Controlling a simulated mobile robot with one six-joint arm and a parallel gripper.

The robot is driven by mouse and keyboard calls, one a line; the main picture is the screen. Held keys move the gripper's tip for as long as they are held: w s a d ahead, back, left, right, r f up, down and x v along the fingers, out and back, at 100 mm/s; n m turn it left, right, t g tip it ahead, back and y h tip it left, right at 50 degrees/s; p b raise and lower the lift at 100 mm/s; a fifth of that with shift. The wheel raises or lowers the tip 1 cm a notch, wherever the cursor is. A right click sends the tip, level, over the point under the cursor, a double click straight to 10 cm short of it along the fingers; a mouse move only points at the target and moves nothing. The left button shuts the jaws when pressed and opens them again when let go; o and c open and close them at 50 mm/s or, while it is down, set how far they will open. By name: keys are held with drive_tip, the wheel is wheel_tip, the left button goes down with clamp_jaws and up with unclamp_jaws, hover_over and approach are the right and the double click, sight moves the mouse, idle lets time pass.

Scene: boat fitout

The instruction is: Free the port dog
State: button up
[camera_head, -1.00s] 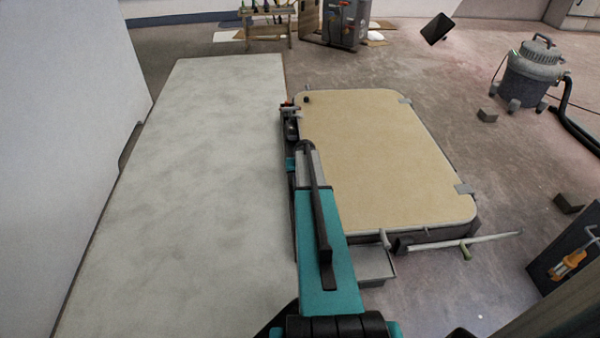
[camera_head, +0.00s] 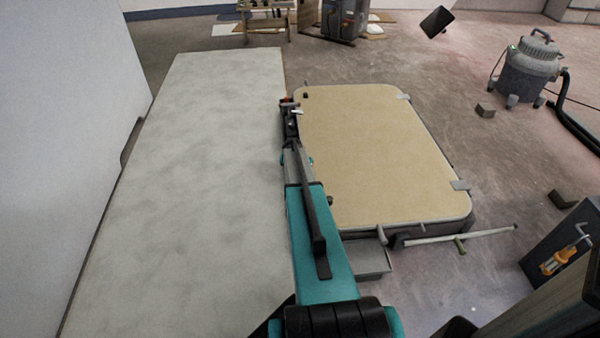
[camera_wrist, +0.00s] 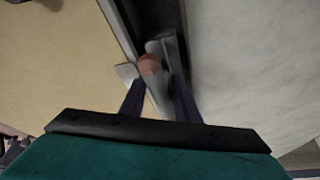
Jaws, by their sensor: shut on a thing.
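A tan hatch lid (camera_head: 385,150) with rounded corners lies in a dark frame to the right of a long pale panel (camera_head: 200,170). My gripper (camera_head: 291,122) reaches along the gap between them, at the lid's far left edge. In the wrist view my gripper (camera_wrist: 159,82) is shut on a pale grey lever with a copper-red end (camera_wrist: 150,64), which appears to be the dog. A small red spot (camera_head: 285,101) shows there in the head view. The fingers hide part of the lever, and its seating is dark.
A pale rod (camera_head: 460,235) with a green piece sticks out at the lid's near right corner. A grey box (camera_head: 365,262) sits below the near edge. A vacuum (camera_head: 528,70), loose blocks (camera_head: 485,110) and a dark case (camera_head: 565,245) stand on the floor at right.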

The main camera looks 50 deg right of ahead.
drive_tip(key=shift+s+d+r, duration=0.1)
drive_tip(key=shift+s+d, duration=0.1)
drive_tip(key=shift+d, duration=0.2)
drive_tip(key=o, duration=0.9)
drive_tip(key=shift+o, duration=0.2)
drive_tip(key=shift+a, duration=0.15)
drive_tip(key=shift+w+a, duration=0.1)
drive_tip(key=shift+p+v, duration=0.45)
drive_tip(key=shift+v, duration=0.5)
drive_tip(key=shift+p+v, duration=1.25)
drive_tip(key=shift+v, duration=1.8)
